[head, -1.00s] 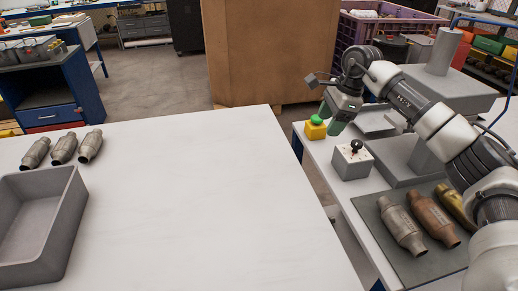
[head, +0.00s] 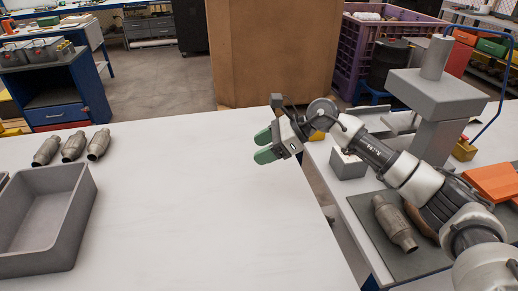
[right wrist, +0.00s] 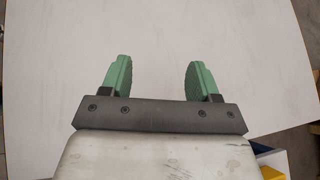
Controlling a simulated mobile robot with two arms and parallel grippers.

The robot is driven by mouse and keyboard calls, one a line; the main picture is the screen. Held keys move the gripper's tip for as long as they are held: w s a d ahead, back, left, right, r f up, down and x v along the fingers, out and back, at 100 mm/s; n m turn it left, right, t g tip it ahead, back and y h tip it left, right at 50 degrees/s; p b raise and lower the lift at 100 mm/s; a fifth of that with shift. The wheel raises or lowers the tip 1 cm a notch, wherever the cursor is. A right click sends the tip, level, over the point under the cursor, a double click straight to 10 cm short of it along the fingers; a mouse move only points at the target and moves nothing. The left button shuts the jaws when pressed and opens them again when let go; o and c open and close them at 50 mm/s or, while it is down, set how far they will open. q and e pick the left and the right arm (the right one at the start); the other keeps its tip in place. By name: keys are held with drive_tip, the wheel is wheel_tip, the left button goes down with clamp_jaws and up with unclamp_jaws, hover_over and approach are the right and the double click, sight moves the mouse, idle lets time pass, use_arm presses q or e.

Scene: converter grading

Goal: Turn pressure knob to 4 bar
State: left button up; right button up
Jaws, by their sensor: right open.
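My right gripper (head: 264,146) is open and empty, its green fingers pointing left above the right part of the white table (head: 190,200). In the right wrist view, the gripper (right wrist: 158,68) shows two spread green fingers with only the white tabletop between them. The light grey box (head: 347,166), which bears a black knob in the earlier head frame, stands on the side bench behind my right forearm. The knob itself is hidden by the arm now, so its setting cannot be read. My left gripper is out of view.
A grey press-like stand (head: 437,95) rises behind my arm. A metal converter (head: 395,222) lies on the dark mat (head: 425,258). Three converters (head: 73,147) and a grey tray (head: 70,250) are at left. A cardboard box (head: 270,55) stands behind. The table's middle is clear.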

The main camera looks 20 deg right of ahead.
drive_tip(key=shift+s+a+r+m+y, duration=0.1)
drive_tip(key=shift+s+a+m+y, duration=0.2)
drive_tip(key=shift+a+y, duration=0.35)
drive_tip(key=shift+a, duration=0.15)
